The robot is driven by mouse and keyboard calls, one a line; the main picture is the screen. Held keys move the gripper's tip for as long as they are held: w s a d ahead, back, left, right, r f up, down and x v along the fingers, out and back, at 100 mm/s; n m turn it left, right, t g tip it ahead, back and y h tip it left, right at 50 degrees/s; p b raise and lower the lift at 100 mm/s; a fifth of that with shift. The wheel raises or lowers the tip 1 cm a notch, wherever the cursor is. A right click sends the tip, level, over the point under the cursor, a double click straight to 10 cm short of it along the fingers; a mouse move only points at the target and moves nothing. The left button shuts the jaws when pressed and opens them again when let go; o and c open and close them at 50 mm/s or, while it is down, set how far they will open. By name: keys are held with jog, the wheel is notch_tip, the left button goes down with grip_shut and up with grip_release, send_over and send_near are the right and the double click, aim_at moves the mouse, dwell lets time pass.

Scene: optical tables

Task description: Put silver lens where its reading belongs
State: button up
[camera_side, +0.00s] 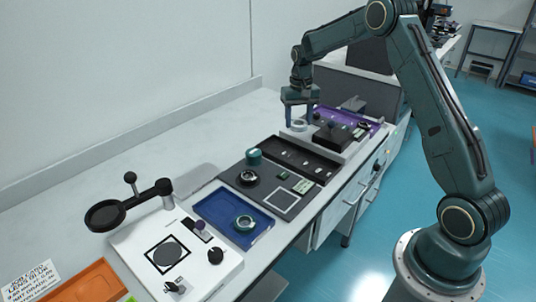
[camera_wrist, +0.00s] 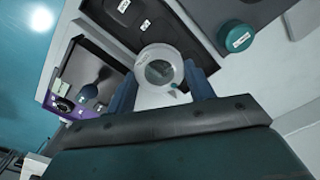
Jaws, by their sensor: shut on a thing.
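The silver lens (camera_wrist: 160,70) is a pale ring with clear glass, held between the fingers of my gripper (camera_wrist: 163,88) in the wrist view. In the side view the lens (camera_side: 299,125) is a small pale ring at the tips of my gripper (camera_side: 299,121), near the purple-edged station at the far end of the bench. The gripper is shut on it. Whether the lens touches the surface below, I cannot tell. A grey device with a small display (camera_side: 302,186) and a round dial stands mid-bench.
A black tray with slots (camera_side: 290,160) lies between the display device and the purple station (camera_side: 362,131). A green cylinder (camera_side: 254,156) stands behind the device. A blue tray (camera_side: 215,211) holds a green ring (camera_side: 244,222). A magnifier (camera_side: 105,215) and white board (camera_side: 133,243) are nearer, beside an orange tray (camera_side: 92,289).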

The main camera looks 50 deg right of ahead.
send_over(296, 159)
notch_tip(296, 159, down, 8)
jog(key=shift+w+f, duration=0.1)
jog(key=shift+f, duration=2.1)
jog(key=shift+f, duration=0.15)
jog(key=o, duration=1)
notch_tip(296, 159, up, 12)
jog(key=shift+f, duration=0.1)
jog(key=shift+r, duration=0.3)
